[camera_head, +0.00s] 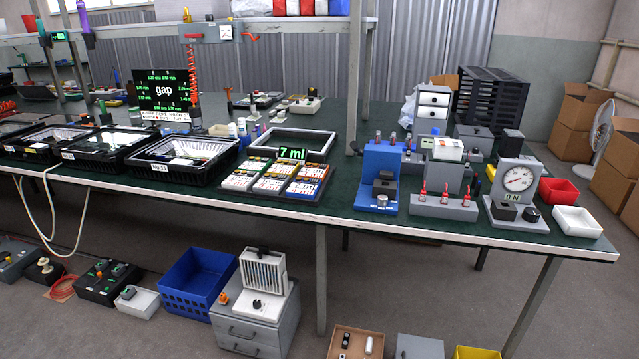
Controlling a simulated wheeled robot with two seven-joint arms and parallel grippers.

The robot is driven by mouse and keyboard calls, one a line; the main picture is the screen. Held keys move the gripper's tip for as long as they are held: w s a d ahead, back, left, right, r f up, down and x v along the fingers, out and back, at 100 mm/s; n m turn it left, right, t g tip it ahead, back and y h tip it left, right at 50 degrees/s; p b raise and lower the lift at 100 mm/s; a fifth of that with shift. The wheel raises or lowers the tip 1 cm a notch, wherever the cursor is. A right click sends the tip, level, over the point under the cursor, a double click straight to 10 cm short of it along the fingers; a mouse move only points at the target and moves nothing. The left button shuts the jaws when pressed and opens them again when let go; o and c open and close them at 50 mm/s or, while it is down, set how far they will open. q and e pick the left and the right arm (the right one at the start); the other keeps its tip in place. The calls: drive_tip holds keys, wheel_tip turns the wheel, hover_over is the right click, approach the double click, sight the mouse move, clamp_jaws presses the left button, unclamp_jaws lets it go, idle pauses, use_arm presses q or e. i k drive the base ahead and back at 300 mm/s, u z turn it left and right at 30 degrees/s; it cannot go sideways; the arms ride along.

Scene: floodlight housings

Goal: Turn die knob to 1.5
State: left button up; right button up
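No knob carries a label that I can read as die. A black knob (531,214) sits at the foot of the grey dial-gauge stand (515,178) at the right end of the bench, beside a dark block. Which way any knob points is too small to tell. Neither of my grippers is in view.
The green bench (440,225) holds black trays (182,160) at left, a rack of small packs (275,182) and a red-topped grey block (443,206). A white bin (577,221) is at the right corner. A blue crate (195,285) and grey drawers (255,322) stand on the floor.

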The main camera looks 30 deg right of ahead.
sight(382, 201)
drive_tip(key=u, duration=0.05)
drive_tip(key=i, duration=0.9)
drive_tip(key=z, duration=0.4)
